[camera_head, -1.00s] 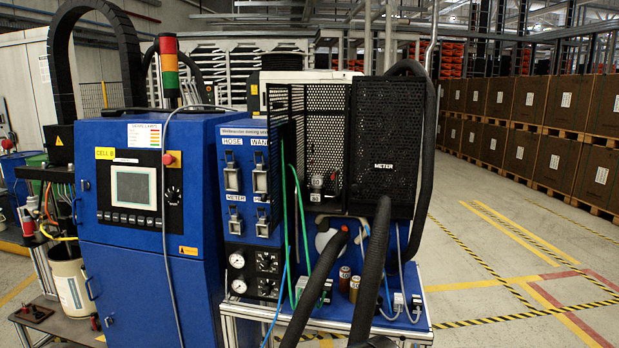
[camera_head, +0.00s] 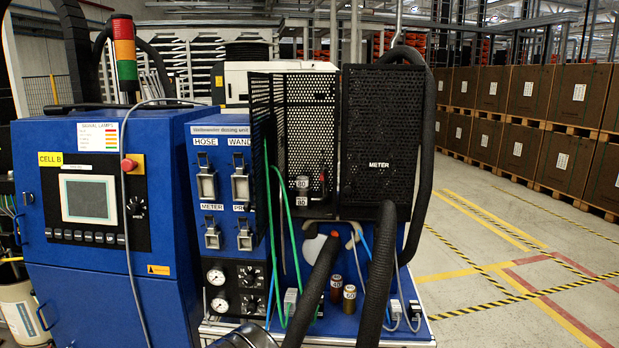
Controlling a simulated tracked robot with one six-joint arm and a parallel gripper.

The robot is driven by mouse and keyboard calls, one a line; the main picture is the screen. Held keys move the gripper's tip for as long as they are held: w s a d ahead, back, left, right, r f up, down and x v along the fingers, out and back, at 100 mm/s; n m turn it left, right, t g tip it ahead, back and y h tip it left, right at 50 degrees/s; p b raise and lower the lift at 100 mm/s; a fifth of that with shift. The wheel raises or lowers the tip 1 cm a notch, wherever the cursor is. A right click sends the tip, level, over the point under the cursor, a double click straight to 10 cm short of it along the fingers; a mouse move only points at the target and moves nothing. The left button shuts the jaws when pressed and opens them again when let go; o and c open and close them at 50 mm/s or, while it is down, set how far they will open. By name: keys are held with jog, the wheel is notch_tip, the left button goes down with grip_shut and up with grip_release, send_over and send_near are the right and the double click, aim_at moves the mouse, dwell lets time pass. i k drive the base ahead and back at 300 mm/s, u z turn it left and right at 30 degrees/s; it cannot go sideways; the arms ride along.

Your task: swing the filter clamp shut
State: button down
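I cannot make out the filter clamp for certain. Behind the opened black mesh door (camera_head: 262,150) of the dosing unit, a small dark fitting with a reddish part (camera_head: 322,182) shows inside the cage, next to two cylinders (camera_head: 302,182) marked 80. Whether this fitting is the clamp, and whether it is open or shut, is too small to tell. Two small cylinders, one dark red (camera_head: 336,290) and one brass-coloured (camera_head: 349,299), stand on the blue shelf below. My gripper is not in view. A dark ribbed shape (camera_head: 245,338) shows at the bottom edge; I cannot tell what it is.
Thick black hoses (camera_head: 376,270) hang in front of the shelf, beside the METER mesh cover (camera_head: 380,135). Green and blue lines cross the open cage side. A blue control cabinet (camera_head: 105,215) stands left. Floor right of the unit (camera_head: 480,260) is clear, before stacked boxes (camera_head: 550,100).

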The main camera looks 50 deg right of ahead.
aim_at(323, 169)
jog(key=z, duration=0.25)
jog(key=i, duration=1)
jog(key=z, duration=0.5)
